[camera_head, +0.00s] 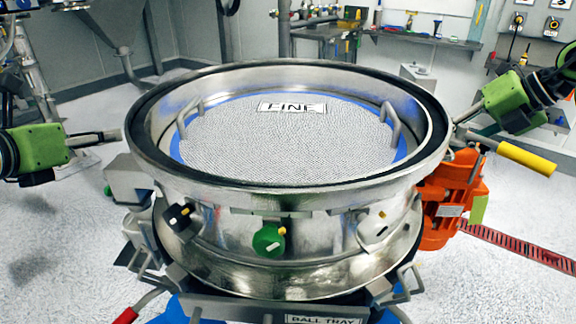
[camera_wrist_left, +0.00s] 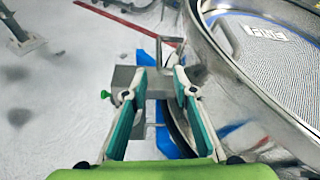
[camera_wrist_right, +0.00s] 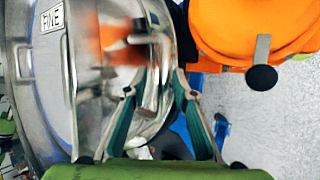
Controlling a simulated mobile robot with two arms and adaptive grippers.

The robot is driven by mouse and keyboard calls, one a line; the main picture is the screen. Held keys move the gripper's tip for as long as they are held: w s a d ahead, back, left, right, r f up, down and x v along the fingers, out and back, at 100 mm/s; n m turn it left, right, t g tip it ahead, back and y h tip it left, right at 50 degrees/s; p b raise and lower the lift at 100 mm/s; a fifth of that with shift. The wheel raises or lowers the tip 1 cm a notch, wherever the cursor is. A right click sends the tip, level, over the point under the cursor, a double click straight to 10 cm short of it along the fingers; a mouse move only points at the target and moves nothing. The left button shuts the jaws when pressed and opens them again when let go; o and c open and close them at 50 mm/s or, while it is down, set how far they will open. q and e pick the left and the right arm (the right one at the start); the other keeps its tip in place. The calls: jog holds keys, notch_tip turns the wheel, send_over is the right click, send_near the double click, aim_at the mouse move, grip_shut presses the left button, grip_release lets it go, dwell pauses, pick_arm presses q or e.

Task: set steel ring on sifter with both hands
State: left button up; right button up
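A wide steel ring (camera_head: 437,172) with a black top rim forms the upper part of the round sifter (camera_head: 320,255). It looks level and seated, but I cannot tell the seam between ring and sifter body. It also shows in the left wrist view (camera_wrist_left: 233,68). Inside lies a mesh screen (camera_head: 290,142) with a blue edge, two handles and a "FINE" label. My left gripper (camera_wrist_left: 155,92) is open just outside the ring's left side, near a grey block (camera_wrist_left: 127,76). My right gripper (camera_wrist_right: 157,88) is open beside the right side, its fingertips near blurred steel parts.
An orange motor (camera_head: 440,215) sits at the sifter's right, below a yellow handle (camera_head: 527,159). Clamps and a green knob (camera_head: 268,240) line the front. A "BALL TRAY" label (camera_head: 323,320) shows at the bottom. A workbench (camera_head: 420,38) stands at the back.

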jog(key=v, duration=1.1)
jog(key=shift+r, duration=0.2)
